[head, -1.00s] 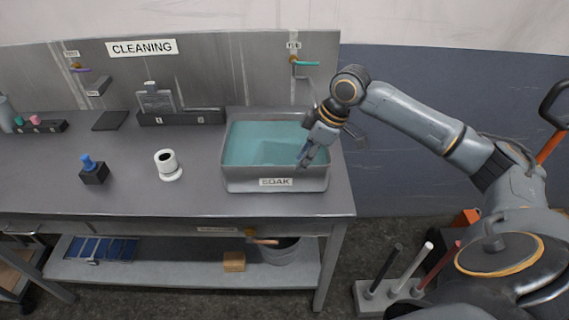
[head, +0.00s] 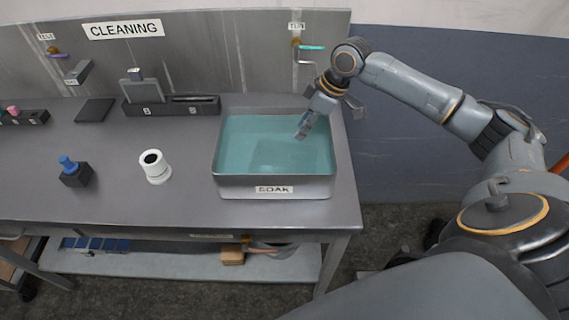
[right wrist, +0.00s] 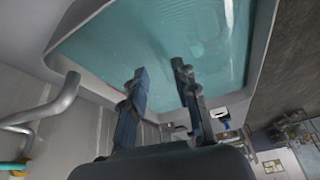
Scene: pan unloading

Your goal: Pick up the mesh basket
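No mesh basket shows clearly. A faint darker rectangular shape (head: 280,152) lies under the teal water in the grey SOAK basin (head: 205,180); I cannot tell whether it is the basket. The right wrist view shows the basin rim (right wrist: 262,45) and faint ridged marks under the water (right wrist: 205,28). My right gripper (head: 303,131) is over the right part of the basin, pointing down toward the water. In the right wrist view its two fingers (right wrist: 160,68) are apart with nothing between them. My left gripper is out of view.
A tap (head: 308,47) is on the back panel behind the basin. A white cylinder (head: 155,168) and a black block with a blue knob (head: 76,173) stand left of the basin. A dark rack (head: 172,107) is at the back. The counter front between is clear.

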